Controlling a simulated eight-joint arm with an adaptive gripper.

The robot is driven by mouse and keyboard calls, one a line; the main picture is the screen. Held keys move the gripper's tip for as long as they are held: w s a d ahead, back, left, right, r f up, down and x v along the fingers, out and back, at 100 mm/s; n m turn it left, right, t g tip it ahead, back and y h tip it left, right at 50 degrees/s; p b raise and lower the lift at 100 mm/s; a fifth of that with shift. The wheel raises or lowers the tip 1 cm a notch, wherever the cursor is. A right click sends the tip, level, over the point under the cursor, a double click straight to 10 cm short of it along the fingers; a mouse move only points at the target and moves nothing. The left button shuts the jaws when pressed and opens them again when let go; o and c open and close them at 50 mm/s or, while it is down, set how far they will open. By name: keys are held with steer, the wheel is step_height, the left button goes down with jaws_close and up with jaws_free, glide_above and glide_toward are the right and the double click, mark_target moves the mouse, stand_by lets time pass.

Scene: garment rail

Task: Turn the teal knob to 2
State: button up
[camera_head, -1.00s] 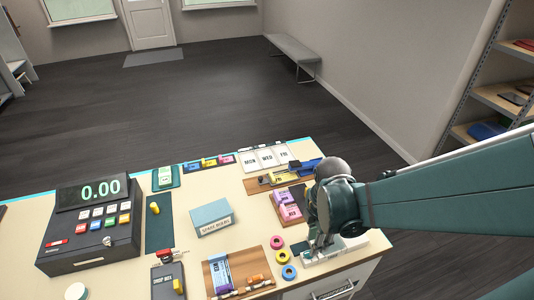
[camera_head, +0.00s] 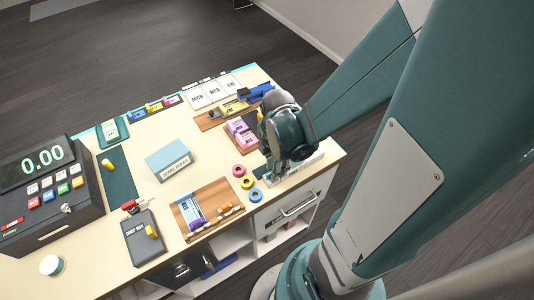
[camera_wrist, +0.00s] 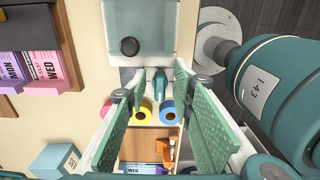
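In the wrist view a small teal piece (camera_wrist: 160,82), which looks like the teal knob, stands at the near edge of a pale panel (camera_wrist: 178,38). My gripper (camera_wrist: 160,84) is open, with its textured teal fingers on either side of that piece and gaps visible on both sides. I see no contact. A round black knob (camera_wrist: 129,46) sits farther in on the panel. In the head view my gripper (camera_head: 273,173) is over the white device (camera_head: 306,169) at the counter's right corner, and my arm hides the knob there. I cannot read any marks or the knob's setting.
Pink, yellow and blue tape rings (camera_head: 249,183) lie just left of the gripper. A wooden tray (camera_head: 208,222) is in front, and pink day blocks (camera_head: 239,131) lie behind. A cash register (camera_head: 45,195) stands at the left. Bare counter (camera_head: 208,150) lies around the blue box (camera_head: 168,160).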

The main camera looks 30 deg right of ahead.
jaws_close()
